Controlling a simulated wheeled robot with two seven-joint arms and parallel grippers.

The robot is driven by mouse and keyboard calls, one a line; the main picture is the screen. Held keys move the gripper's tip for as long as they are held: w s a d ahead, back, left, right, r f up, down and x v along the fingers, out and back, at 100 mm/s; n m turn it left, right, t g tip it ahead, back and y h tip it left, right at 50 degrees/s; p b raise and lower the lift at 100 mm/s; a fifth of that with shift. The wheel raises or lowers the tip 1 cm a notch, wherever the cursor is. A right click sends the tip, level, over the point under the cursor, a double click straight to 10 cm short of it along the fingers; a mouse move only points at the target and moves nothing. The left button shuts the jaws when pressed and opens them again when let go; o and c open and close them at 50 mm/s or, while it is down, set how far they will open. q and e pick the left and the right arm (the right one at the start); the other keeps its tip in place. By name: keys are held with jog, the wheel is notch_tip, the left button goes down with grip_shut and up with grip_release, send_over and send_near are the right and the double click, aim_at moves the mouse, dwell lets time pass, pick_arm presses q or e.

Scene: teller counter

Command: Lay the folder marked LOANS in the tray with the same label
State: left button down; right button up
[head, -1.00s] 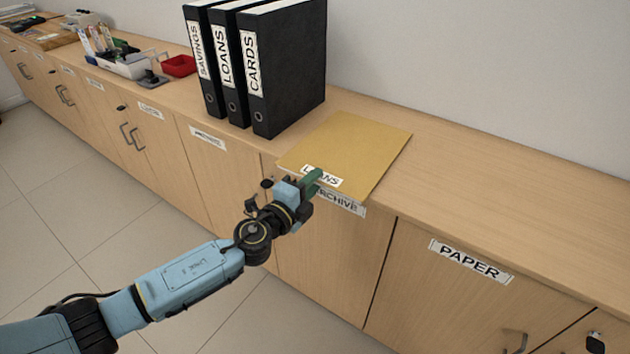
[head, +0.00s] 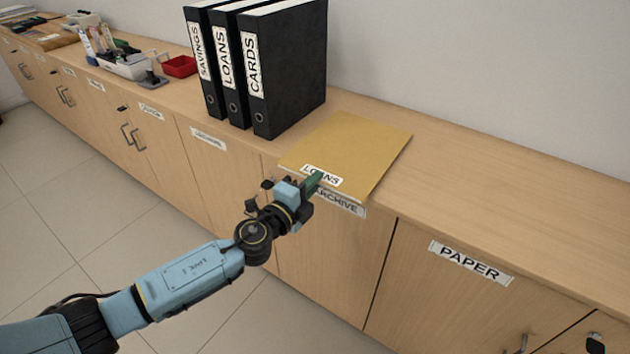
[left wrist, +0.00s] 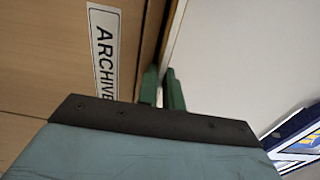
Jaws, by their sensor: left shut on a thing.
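The tan LOANS folder (head: 357,148) lies flat on the counter top, with its white label at the front edge. My left gripper (head: 316,180) is at that front edge, shut on the folder beside the label and covering part of the lettering. In the left wrist view the green fingers (left wrist: 163,90) close on the thin edge of the folder (left wrist: 172,45). I see no tray labelled LOANS in these views. My right gripper is not in view.
Three black binders, SAVINGS (head: 203,65), LOANS (head: 232,65) and CARDS (head: 285,70), stand left of the folder. A red bin (head: 179,66) and a desk organiser (head: 122,65) are farther left. The counter (head: 500,195) right of the folder is clear.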

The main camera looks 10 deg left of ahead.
pick_arm(q)
notch_tip(320, 180, up, 2)
jog(key=shift+r+p, duration=0.2)
jog(key=shift+p, duration=0.7)
jog(key=s+a+r+p, duration=0.1)
jog(key=s+a+r, duration=0.1)
jog(key=s, duration=0.4)
jog(key=s+a+r+p, duration=0.2)
jog(key=s+r, duration=0.1)
jog(key=s, duration=0.4)
jog(key=shift+a+p, duration=0.3)
jog(key=shift+a, duration=0.1)
